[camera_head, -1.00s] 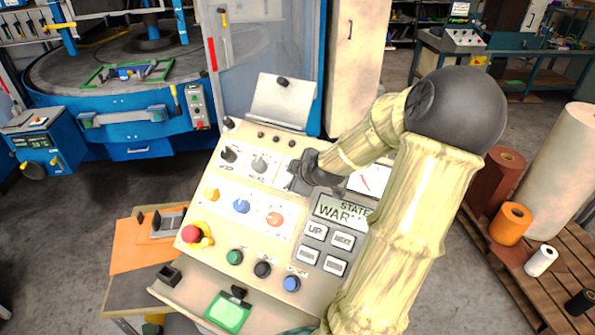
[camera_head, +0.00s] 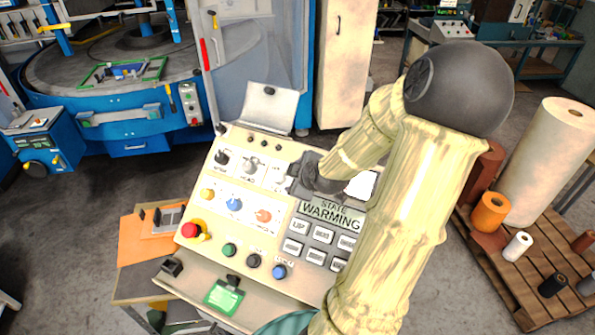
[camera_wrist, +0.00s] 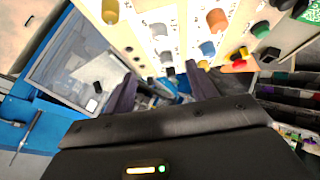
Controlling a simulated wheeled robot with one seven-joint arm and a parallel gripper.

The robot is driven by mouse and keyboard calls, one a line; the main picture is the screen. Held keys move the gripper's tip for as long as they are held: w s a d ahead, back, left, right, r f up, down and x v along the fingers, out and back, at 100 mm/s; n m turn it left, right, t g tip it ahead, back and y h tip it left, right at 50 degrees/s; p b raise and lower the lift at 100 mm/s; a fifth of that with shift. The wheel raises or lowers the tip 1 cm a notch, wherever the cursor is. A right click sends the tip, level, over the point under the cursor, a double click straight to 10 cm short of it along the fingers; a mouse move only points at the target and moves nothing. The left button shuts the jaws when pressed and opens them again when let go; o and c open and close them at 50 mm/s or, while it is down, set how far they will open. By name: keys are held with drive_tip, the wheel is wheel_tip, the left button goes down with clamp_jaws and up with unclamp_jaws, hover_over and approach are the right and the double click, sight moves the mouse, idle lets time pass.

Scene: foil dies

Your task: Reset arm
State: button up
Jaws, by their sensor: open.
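My arm (camera_head: 400,220) reaches up and bends over a cream control panel (camera_head: 205,265) in the head view. My gripper is at the panel's upper middle, mostly hidden behind its dark wrist. In the wrist view my gripper (camera_wrist: 163,90) is open, its two dark fingers apart with nothing held between them. A red button (camera_head: 190,230) is at the panel's left, and coloured knobs are in rows, including a blue knob (camera_head: 233,204).
A blue machine with a round table (camera_head: 60,85) stands at the back left. A pallet (camera_head: 495,270) with several rolls is at the right. An orange board (camera_head: 130,240) lies left of the panel. Grey floor is open between the panel and machine.

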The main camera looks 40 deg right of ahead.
drive_tip(key=shift+s+r, duration=0.2)
drive_tip(key=shift+a, duration=0.1)
idle(0.4)
drive_tip(key=s+a+f+m+g+b, duration=0.2)
drive_tip(key=a+f+b, duration=0.1)
drive_tip(key=a, duration=0.4)
drive_tip(key=s+a+f+m+g+y+b, duration=0.1)
drive_tip(key=s+a+f+m+g+b, duration=0.1)
drive_tip(key=a, duration=0.6)
drive_tip(key=s+a+f+m+g+y+b, duration=0.1)
drive_tip(key=s+a+f+m+g+b, duration=0.1)
drive_tip(key=a, duration=0.6)
wheel_tip(320, 180, down, 3)
drive_tip(key=s+m+b, duration=0.1)
drive_tip(key=s+b, duration=0.1)
drive_tip(key=shift+f+g+b, duration=0.15)
drive_tip(key=shift+g+b, duration=0.25)
